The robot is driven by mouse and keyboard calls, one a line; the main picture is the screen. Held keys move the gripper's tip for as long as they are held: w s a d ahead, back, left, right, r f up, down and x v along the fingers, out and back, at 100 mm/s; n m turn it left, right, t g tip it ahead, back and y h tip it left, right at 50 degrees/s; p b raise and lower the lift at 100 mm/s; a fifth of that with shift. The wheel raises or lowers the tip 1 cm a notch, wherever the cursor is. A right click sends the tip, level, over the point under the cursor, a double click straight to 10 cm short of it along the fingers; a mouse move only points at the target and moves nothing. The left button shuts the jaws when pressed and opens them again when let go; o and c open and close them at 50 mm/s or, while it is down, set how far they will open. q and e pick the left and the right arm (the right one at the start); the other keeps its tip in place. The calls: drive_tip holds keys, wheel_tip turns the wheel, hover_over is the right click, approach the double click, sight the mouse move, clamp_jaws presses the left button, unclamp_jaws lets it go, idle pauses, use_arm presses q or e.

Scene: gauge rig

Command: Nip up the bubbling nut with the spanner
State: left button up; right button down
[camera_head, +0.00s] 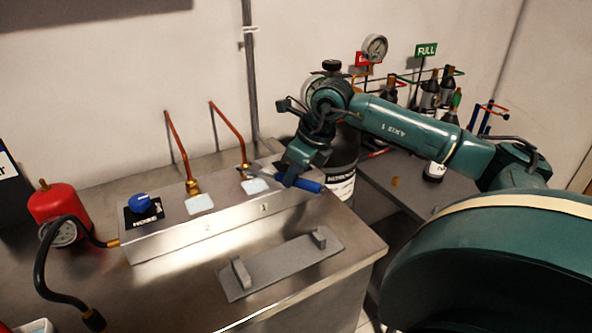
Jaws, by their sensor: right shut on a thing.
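My right gripper (287,177) is shut on the blue-handled spanner (310,186) above the right end of the steel manifold block (178,235). The spanner's head points left to the brass nut (246,170) at station 1, at the foot of the right copper pipe; whether it is around the nut or only beside it I cannot tell. A second brass nut (193,188) stands at station 2 under the left copper pipe. A white patch lies in front of each nut; bubbles are too small to make out. My left gripper is not in view.
A blue knob (141,203) sits on the block's left end. A red cylinder with a gauge (57,209) and black hose stand at left. A grey two-post holder (281,264) lies empty in front. Bottles and a gauge rack (428,92) stand at back right.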

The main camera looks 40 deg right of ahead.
drive_tip(key=shift+a, duration=0.15)
drive_tip(key=shift+w+d+n+y, duration=0.15)
drive_tip(key=shift+w+d+n, duration=0.05)
drive_tip(key=shift+d+n, duration=0.2)
drive_tip(key=shift+w+d+n+y, duration=0.15)
drive_tip(key=shift+d+n, duration=0.15)
drive_tip(key=shift+d, duration=0.2)
idle(0.4)
